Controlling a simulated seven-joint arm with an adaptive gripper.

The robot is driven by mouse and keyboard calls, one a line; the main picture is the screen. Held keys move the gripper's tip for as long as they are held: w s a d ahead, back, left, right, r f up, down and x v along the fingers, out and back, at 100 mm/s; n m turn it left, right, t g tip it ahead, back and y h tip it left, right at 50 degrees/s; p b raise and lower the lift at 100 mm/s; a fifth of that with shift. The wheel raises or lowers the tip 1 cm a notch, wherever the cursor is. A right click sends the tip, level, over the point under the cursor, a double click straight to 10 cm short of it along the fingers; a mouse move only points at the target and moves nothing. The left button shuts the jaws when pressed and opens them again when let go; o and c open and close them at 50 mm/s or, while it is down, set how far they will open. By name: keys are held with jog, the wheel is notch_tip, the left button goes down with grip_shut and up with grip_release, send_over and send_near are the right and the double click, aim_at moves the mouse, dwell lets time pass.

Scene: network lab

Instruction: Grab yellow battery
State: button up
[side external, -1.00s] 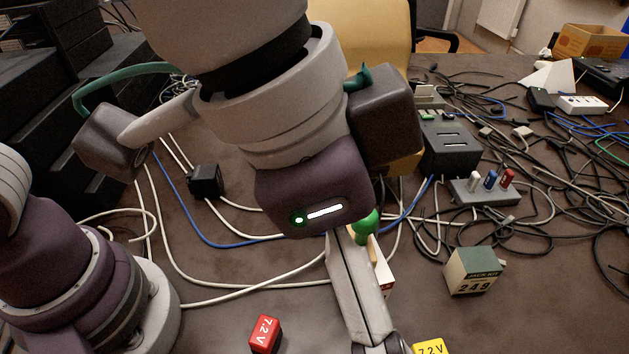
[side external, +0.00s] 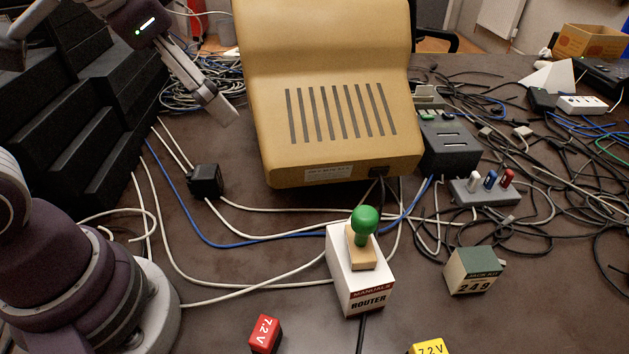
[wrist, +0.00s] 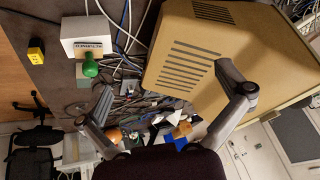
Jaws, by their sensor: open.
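The yellow battery (side external: 430,347), marked 7.2 V, stands on the dark table at the bottom edge of the side view, partly cut off. A small yellow block that looks like it shows in the wrist view (wrist: 36,50) at the upper left, well outside my fingers. My gripper (side external: 222,106) is at the upper left of the side view, beside the tan monitor and far from the battery. In the wrist view my gripper (wrist: 165,78) has its fingers wide apart, with nothing held between them.
A red 7.2 V battery (side external: 265,335) stands left of the yellow one. A white router box (side external: 345,285) carries a green-handled stamp (side external: 364,222). The big tan monitor (side external: 335,155) fills the back. A number block (side external: 473,272) stands to the right. Cables cross the table.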

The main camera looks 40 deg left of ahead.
jog(key=s+a+f+n, duration=0.2)
jog(key=a+f, duration=0.2)
jog(key=shift+s+a+f+n+h, duration=0.2)
jog(key=shift+a+n+h, duration=0.1)
jog(key=shift+h, duration=0.1)
jog(key=shift+r, duration=0.1)
jog(key=c, duration=0.8)
jog(key=w+d+f+m, duration=0.1)
jog(key=w+d+m, duration=0.1)
jog(key=d, duration=0.4)
jog(key=w+d+f+m+g+h, duration=0.1)
jog(key=w+d+m, duration=0.1)
jog(key=d, duration=0.4)
jog(key=w+d+f+m+h, duration=0.1)
jog(key=w+d, duration=0.1)
jog(key=d, duration=0.4)
jog(key=shift+w+d+f+m, duration=0.25)
jog(key=shift+d+f+m, duration=0.05)
jog(key=shift+m, duration=0.1)
jog(key=m+g, duration=0.1)
jog(key=m, duration=0.1)
send_near(429, 352)
jog(key=f, duration=0.1)
jog(key=shift+h, duration=0.5)
jog(key=x, duration=0.9)
jog(key=shift+w+a+f, duration=0.2)
jog(key=shift+w+f, duration=0.1)
jog(key=shift+f, duration=0.1)
